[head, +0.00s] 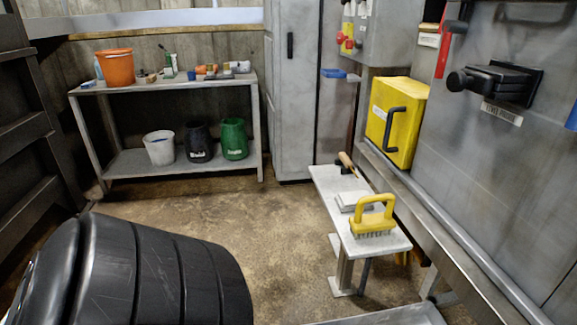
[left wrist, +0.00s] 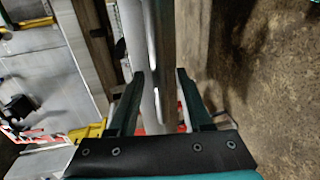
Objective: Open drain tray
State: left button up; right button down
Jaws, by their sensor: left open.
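A flat grey metal tray-like piece (head: 390,316) shows at the bottom edge of the head view, low beside the machine. Most of it is cut off, so I cannot tell whether it is the drain tray or how far out it stands. In the left wrist view my left gripper (left wrist: 161,76) is open, with its two dark green fingers apart. Pale metal bars (left wrist: 158,40) run lengthwise behind the gap between the fingers. I cannot tell whether the fingers touch them. Neither gripper shows in the head view.
A narrow bench (head: 393,240) with a yellow-handled brush (head: 373,218) stands along the grey machine (head: 520,165). A yellow box (head: 398,120) is on the machine's front. A large black ribbed form (head: 150,275) fills the lower left. Shelves (head: 165,85) stand behind; the middle floor is clear.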

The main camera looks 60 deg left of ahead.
pick_arm(q)
jog(key=v, duration=1.5)
jog(key=shift+s, duration=0.15)
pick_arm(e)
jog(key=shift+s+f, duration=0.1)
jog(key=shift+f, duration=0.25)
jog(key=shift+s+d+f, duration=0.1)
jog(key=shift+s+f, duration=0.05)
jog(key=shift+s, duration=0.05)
